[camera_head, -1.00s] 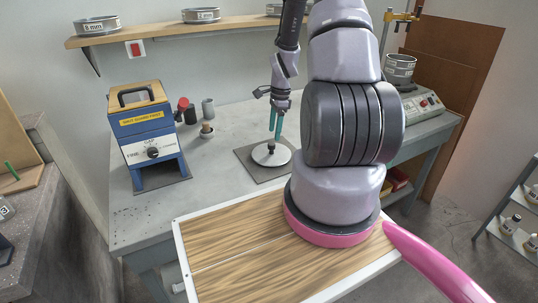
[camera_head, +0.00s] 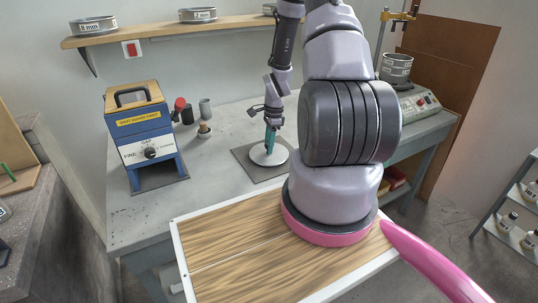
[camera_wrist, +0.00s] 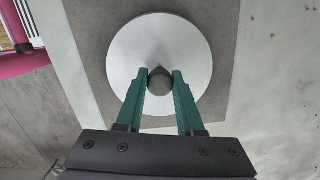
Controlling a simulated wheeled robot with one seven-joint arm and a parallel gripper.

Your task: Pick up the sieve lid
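The sieve lid is a round, pale metal disc (camera_head: 281,156) with a dark knob at its centre. It lies flat on a grey square mat on the bench. In the wrist view the lid (camera_wrist: 197,50) fills the upper middle, with the dark knob (camera_wrist: 160,82) near its centre. My gripper (camera_head: 270,150) points down at the lid from above. Its two green fingers (camera_wrist: 160,74) stand on either side of the knob, very close to it. I cannot tell whether they press on it. The knob is hidden by the fingers in the head view.
A blue machine with a wooden top (camera_head: 141,130) stands at the left of the bench. Small cups (camera_head: 204,128) stand beside it. A boxed device with a sieve (camera_head: 396,68) is at the right. A wall shelf (camera_head: 165,34) holds more sieves. The bench around the mat is mostly clear.

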